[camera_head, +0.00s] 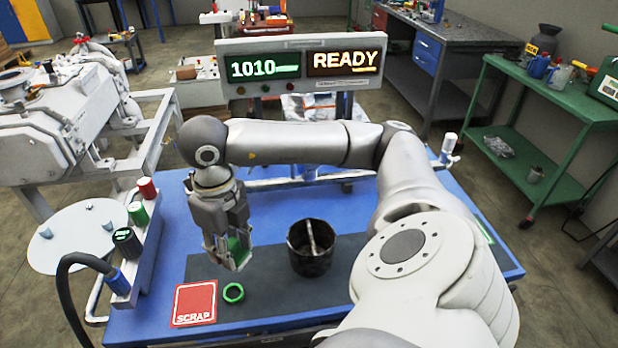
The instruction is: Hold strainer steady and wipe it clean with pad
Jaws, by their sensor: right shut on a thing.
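The strainer (311,262) appears to be the dark, round, open-topped basket standing upright on the dark mat, with a light bar across its mouth. My right gripper (236,256) points down to the left of the strainer, apart from it. It is shut on a green thing, likely the pad (238,243), which is mostly hidden between the fingers. My left gripper is not in view, and nothing visible holds the strainer.
A green ring (233,293) and a red SCRAP square (194,303) lie left of the strainer. A rack with red, green and black cylinders (138,213) stands at the blue table's (175,258) left edge. A display sign (303,76) reading READY stands behind. The mat is clear right of the strainer.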

